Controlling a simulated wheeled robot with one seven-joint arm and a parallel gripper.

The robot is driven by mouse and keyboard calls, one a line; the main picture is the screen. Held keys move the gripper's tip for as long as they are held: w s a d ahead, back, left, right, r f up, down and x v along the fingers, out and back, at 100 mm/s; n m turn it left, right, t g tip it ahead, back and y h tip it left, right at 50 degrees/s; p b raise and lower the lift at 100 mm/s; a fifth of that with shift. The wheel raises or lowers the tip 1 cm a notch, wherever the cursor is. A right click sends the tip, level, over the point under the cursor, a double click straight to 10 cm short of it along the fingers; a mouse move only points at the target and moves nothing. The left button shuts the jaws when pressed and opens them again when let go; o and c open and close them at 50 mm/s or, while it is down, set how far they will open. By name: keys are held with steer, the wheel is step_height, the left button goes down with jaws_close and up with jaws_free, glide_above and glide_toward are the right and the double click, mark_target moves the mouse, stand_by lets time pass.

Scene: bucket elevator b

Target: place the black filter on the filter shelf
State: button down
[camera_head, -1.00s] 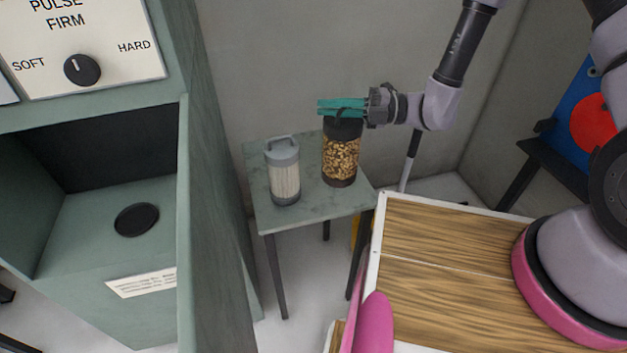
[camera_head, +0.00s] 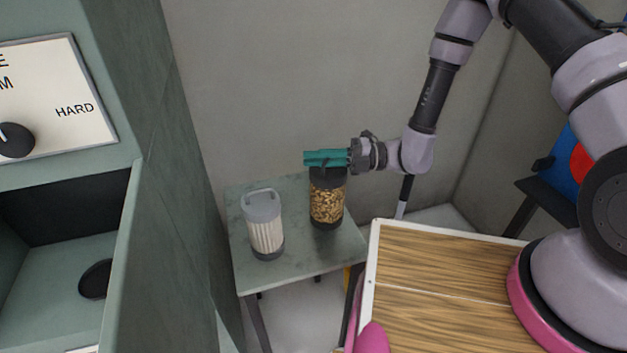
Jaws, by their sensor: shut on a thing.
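The black filter (camera_head: 327,203) is a clear cylinder of brown granules with a black top and base. It stands upright at the right of the small grey-green table (camera_head: 300,271), which may be the filter shelf. Its base appears to touch the tabletop or hover very slightly over it; I cannot tell which. My gripper (camera_head: 326,158), with teal fingers, is shut at the top of the black filter. The fingers hide its handle. A grey filter (camera_head: 264,226) with white pleats and a top handle stands to its left, apart from it.
A green cabinet (camera_head: 150,190) rises left of the table. Its open compartment holds a black disc (camera_head: 96,279), under a dial panel (camera_head: 50,95). A wood-topped surface (camera_head: 440,270) with a white edge is at the right front. A wall is close behind the table.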

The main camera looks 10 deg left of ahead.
mark_target(316, 174)
steer(key=shift+f, duration=2.2)
steer(key=shift+f, duration=0.15)
steer(key=c, duration=0.9)
jaws_free()
